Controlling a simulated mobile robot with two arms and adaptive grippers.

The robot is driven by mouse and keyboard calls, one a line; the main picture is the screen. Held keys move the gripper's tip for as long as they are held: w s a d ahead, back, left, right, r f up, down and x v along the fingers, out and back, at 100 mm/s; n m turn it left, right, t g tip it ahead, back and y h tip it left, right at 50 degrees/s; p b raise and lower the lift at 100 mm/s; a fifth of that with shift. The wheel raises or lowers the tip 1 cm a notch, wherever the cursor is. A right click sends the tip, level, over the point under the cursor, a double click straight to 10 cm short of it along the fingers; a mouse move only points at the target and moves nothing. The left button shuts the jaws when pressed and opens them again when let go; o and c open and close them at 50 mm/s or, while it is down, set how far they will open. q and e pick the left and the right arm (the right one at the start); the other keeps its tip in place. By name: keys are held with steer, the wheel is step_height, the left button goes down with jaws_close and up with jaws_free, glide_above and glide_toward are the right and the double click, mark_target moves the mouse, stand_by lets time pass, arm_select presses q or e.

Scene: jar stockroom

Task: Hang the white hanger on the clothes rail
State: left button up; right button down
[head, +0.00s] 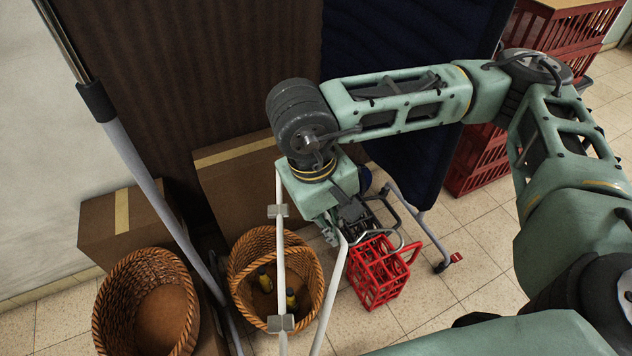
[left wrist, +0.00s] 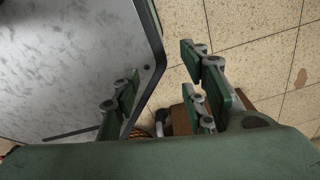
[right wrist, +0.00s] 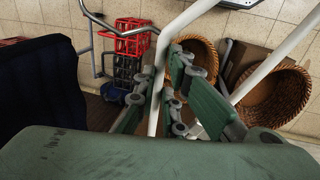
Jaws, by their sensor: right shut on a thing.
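My right gripper (head: 348,215) is shut on the white hanger (head: 334,300), near a bend in its tubing. A straight white bar of the hanger, with two grey clips, runs down the head view to the left of the gripper. In the right wrist view the hanger's tube (right wrist: 166,50) passes between the fingers (right wrist: 160,105). A thin curved metal piece beside the gripper may be its hook; I cannot tell. A slanted pole (head: 140,165) with a black collar looks like an upright of the clothes rail; its top is out of view. My left gripper (left wrist: 160,95) is open and empty.
Brown cloth (head: 185,70) and dark blue cloth (head: 400,30) hang behind. Wicker baskets (head: 145,300) (head: 243,250), cardboard boxes (head: 235,185) and a red bottle crate (head: 378,275) stand below. Red crates (head: 485,160) are stacked at right. A grey panel (left wrist: 70,60) lies near my left gripper.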

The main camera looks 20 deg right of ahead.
arm_select(q)
steer(key=shift+s+a, duration=0.1)
steer(key=shift+c, duration=1.3)
arm_select(e)
steer(key=w+a+r+n+t, duration=0.1)
steer(key=w+a+r+n, duration=0.2)
steer(key=a+r+n, duration=0.4)
steer(key=a+r, duration=0.2)
steer(key=a, duration=0.3)
steer(key=shift+w+a+r+n+y, duration=0.25)
steer(key=shift+w+n+y, duration=0.05)
steer(key=shift+w, duration=0.1)
